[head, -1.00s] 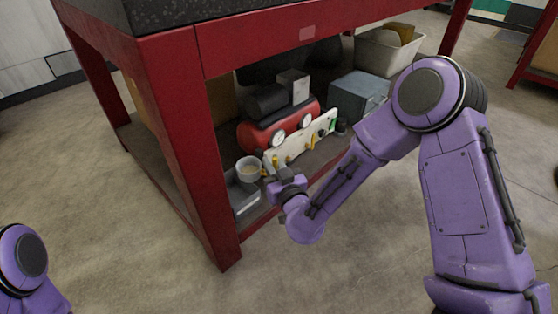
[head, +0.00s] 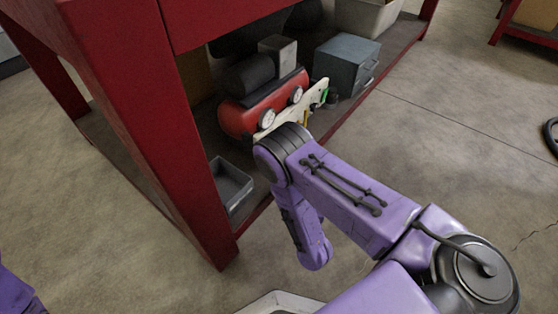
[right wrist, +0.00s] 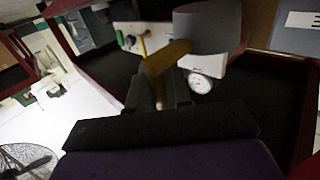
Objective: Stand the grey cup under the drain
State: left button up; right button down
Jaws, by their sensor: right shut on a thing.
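The grey cup (right wrist: 208,28) shows in the right wrist view, with its yellow-brown handle (right wrist: 165,58) towards my right gripper (right wrist: 160,90). That gripper is shut on the handle. In the head view, the cup and my right gripper are hidden or out of sight behind my right arm. The red compressor tank (head: 263,104) with two gauges stands on the lower shelf, behind a pale panel (head: 318,92) with coloured valves. I cannot make out the drain. My left gripper is out of view.
A grey-blue drawer box (head: 345,65) stands right of the compressor. A pale bin (head: 368,16) is farther back. A white-rimmed object (head: 280,303) is at the bottom edge.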

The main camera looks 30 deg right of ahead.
pick_arm(q)
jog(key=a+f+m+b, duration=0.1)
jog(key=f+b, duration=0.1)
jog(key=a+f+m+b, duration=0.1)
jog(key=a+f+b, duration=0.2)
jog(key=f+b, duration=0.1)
jog(key=b, duration=0.1)
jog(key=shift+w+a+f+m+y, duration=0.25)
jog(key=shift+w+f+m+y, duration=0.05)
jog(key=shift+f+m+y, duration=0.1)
pick_arm(e)
jog(key=x, duration=1.7)
jog(key=shift+d+f, duration=0.2)
jog(key=shift+f, duration=0.1)
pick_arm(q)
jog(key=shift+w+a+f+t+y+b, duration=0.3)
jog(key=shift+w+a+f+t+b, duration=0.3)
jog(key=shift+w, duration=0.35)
pick_arm(e)
jog(key=shift+w+f, duration=0.25)
jog(key=shift+f, duration=0.35)
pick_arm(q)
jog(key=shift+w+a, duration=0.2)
pick_arm(e)
jog(key=shift+r, duration=0.1)
